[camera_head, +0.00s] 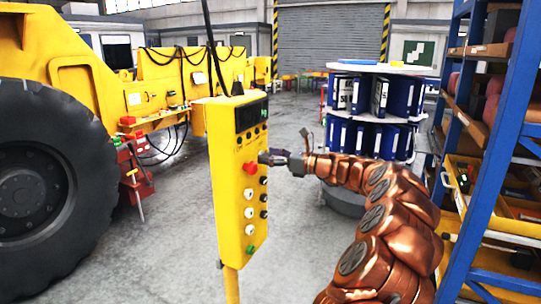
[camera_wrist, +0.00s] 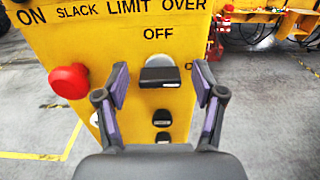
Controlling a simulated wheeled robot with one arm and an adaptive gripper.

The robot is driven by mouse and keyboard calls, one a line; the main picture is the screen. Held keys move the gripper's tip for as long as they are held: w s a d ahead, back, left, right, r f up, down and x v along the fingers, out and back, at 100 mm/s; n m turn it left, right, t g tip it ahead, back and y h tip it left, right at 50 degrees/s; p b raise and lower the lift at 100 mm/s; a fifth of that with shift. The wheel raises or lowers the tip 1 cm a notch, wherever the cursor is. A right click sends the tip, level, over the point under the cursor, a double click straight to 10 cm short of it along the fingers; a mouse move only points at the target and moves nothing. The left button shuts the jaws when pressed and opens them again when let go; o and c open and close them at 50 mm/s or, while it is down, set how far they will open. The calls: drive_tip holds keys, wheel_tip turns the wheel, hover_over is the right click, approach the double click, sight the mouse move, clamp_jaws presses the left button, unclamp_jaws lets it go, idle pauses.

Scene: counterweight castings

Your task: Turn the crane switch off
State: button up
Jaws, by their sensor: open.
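The yellow crane control box (camera_head: 228,190) stands on a post in the middle of the head view. In the wrist view its panel (camera_wrist: 90,40) carries the words ON, SLACK, LIMIT, OVER and OFF. A black switch knob on a pale round base (camera_wrist: 158,77) sits just below OFF. My gripper (camera_wrist: 161,82) is open, with one purple-padded finger on each side of that knob and a gap on both sides. In the head view my gripper (camera_head: 273,158) is at the panel's right side and covers the knob. A red mushroom button (camera_wrist: 69,81) is left of the fingers.
More black knobs (camera_wrist: 162,118) lie below the switch. White buttons (camera_head: 249,212) and a green one (camera_head: 251,249) run down the panel. A blue shelf rack (camera_head: 490,150) stands close to the right of my arm. A yellow machine (camera_head: 85,80) is at left.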

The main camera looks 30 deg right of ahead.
drive_tip(key=c, duration=1.1)
drive_tip(key=shift+c, duration=0.2)
drive_tip(key=shift+n+b, duration=0.3)
drive_tip(key=shift+b, duration=0.1)
drive_tip(key=shift+s+a+f+n+b, duration=0.1)
drive_tip(key=shift+f+n+b, duration=0.05)
drive_tip(key=shift+n+b, duration=3.9)
drive_tip(key=shift+a+f+n+b, duration=0.1)
drive_tip(key=shift+f+n+b, duration=0.05)
drive_tip(key=shift+n+b, duration=3.9)
drive_tip(key=shift+r+n+p, duration=0.1)
drive_tip(key=shift+n+p, duration=0.35)
drive_tip(key=shift+n, duration=0.25)
